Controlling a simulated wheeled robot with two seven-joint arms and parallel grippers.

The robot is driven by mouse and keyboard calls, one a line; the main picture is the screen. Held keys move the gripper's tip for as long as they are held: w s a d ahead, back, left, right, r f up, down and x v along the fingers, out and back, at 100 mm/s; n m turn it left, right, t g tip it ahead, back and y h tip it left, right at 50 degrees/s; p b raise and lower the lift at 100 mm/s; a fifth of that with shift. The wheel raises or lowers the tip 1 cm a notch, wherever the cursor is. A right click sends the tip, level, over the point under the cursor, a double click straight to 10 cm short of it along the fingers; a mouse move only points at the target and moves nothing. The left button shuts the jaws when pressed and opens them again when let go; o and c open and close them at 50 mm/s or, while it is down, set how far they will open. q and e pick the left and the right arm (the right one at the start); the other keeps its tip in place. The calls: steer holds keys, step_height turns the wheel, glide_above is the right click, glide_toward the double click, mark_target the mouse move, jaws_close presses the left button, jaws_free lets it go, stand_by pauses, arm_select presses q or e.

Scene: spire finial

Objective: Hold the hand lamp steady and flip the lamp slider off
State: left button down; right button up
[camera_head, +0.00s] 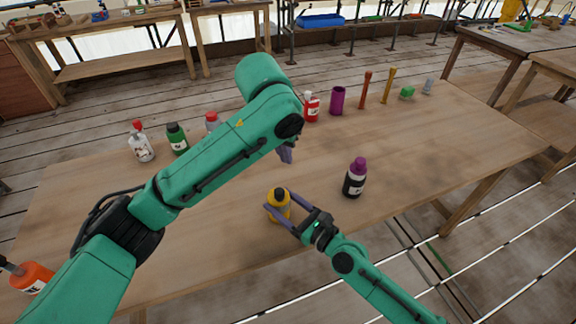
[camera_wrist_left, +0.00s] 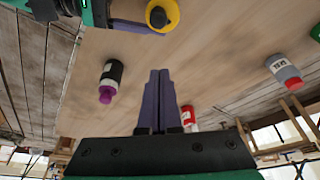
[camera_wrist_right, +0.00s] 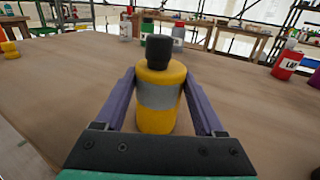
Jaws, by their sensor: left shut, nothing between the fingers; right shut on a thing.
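The hand lamp appears to be the yellow cylinder (camera_head: 279,206) with a grey band and black top; it stands upright on the table. It fills the middle of the right wrist view (camera_wrist_right: 158,118) and shows at the top of the left wrist view (camera_wrist_left: 172,12). My right gripper (camera_head: 283,205) is shut on it, with one finger on either side (camera_wrist_right: 160,95). My left gripper (camera_head: 287,156) is shut and empty, fingers together (camera_wrist_left: 159,75), above the table and behind the lamp, apart from it. I cannot make out a slider on the lamp.
A black bottle with a purple cap (camera_head: 355,178) stands right of the lamp. Along the back are a red bottle (camera_head: 311,107), a purple cup (camera_head: 337,100), a green bottle (camera_head: 177,138) and a white bottle (camera_head: 141,146).

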steer(key=shift+d, duration=0.1)
arm_select(q)
steer(key=shift+s+r, duration=0.15)
steer(key=shift+r, duration=0.45)
arm_select(e)
steer(key=o, duration=1.5)
